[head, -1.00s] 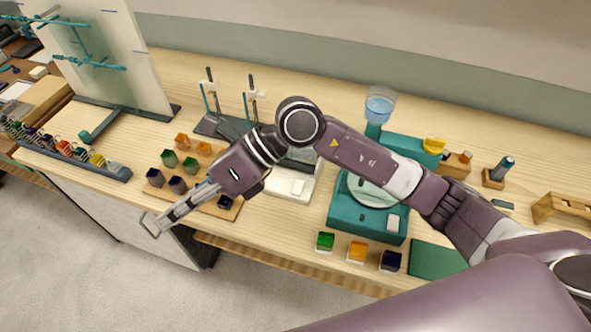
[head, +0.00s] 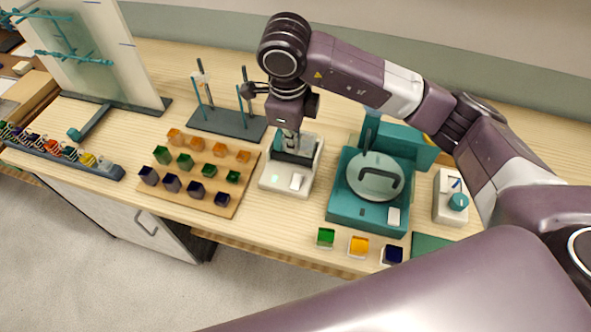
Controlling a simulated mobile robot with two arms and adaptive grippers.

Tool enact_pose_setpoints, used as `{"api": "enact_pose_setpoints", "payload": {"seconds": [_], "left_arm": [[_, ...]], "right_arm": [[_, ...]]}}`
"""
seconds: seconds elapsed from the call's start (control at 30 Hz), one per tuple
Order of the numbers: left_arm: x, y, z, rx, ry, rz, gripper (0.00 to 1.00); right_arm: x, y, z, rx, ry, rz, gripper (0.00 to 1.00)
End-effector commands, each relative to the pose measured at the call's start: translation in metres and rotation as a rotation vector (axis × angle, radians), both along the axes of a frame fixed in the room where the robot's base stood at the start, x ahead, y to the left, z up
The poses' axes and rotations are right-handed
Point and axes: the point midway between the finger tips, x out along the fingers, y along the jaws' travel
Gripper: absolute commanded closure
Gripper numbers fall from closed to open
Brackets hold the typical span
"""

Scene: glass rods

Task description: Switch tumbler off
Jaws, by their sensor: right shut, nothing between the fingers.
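A small white machine (head: 312,166), which looks like the tumbler, stands mid-bench. It has a dark block at its back, a white rocker switch (head: 296,182) at its front and a small lit green lamp (head: 275,178) left of the switch. My right gripper (head: 291,150) points down over the machine's back part, behind the switch. It is shut and empty. Its fingertips are partly lost against the dark block, so I cannot tell whether they touch it. My left gripper is not in view.
A teal machine (head: 341,210) with a round plate and its own white switch stands to the right. A wooden board (head: 222,167) with colored glass blocks lies left. A dark stand (head: 225,124) with rods is behind. Several glass cubes line the front edge.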

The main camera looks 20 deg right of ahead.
Motion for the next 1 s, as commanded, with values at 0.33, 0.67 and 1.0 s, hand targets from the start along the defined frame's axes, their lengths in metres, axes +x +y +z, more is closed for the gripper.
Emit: {"api": "enact_pose_setpoints", "payload": {"seconds": [0.33,0.67,1.0], "left_arm": [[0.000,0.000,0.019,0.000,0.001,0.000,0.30],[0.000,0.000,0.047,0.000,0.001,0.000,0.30],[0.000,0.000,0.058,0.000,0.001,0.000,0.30]], "right_arm": [[0.003,-0.003,-0.037,0.001,0.008,-0.002,1.00],[0.011,-0.008,-0.104,0.002,0.006,0.000,1.00],[0.015,-0.010,-0.138,0.002,0.002,0.002,1.00]]}}
